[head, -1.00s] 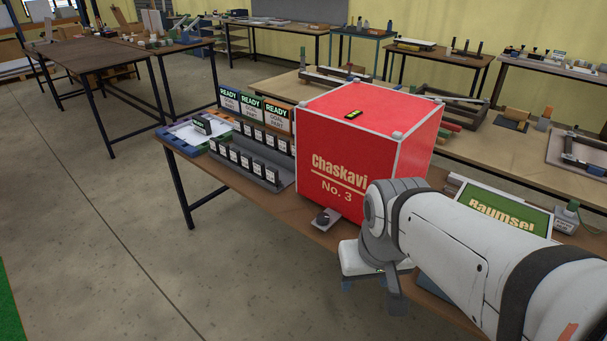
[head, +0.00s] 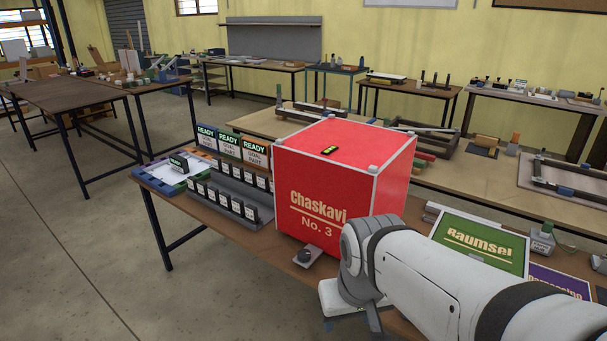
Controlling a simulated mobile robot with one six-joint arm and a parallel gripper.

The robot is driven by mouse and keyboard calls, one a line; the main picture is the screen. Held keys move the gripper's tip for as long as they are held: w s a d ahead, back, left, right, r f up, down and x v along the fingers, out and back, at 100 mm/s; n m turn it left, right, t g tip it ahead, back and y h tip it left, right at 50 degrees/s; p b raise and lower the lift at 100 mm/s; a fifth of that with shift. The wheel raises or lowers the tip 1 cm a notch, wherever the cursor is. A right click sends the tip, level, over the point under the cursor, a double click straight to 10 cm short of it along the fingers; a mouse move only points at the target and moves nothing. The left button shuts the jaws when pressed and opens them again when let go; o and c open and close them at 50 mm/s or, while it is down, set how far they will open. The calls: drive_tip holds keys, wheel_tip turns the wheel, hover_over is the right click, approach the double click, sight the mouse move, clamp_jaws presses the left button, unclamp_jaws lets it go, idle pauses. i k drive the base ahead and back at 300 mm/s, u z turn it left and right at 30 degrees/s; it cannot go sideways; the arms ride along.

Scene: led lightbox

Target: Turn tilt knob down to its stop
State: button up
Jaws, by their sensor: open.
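The red lightbox (head: 325,200), lettered "Chaskavi No. 3", stands on a brown table with pale edges and corner caps. A small black and yellow piece (head: 329,150) lies on its top. A dark round knob (head: 305,256) on a small light grey base sits at the box's front foot; I cannot read its angle or any marks. My gripper (head: 346,318) is at the end of my white arm, right of and nearer than the knob, apart from it in the picture. It is open; its fingers are small and partly hidden by my arm, and I see nothing held.
Left of the box stand a grey stepped rack (head: 225,196) of black tags, READY cards (head: 229,145) and a tray (head: 165,175). At the right are a green "Raumsel" panel (head: 480,244) and a purple panel (head: 555,284). Open floor lies at the left.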

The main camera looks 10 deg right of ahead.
sight(305, 255)
drive_tip(key=z, duration=2.6)
drive_tip(key=k, duration=1.05)
drive_tip(key=u, duration=1.1)
drive_tip(key=i, duration=1)
drive_tip(key=u, duration=0.05)
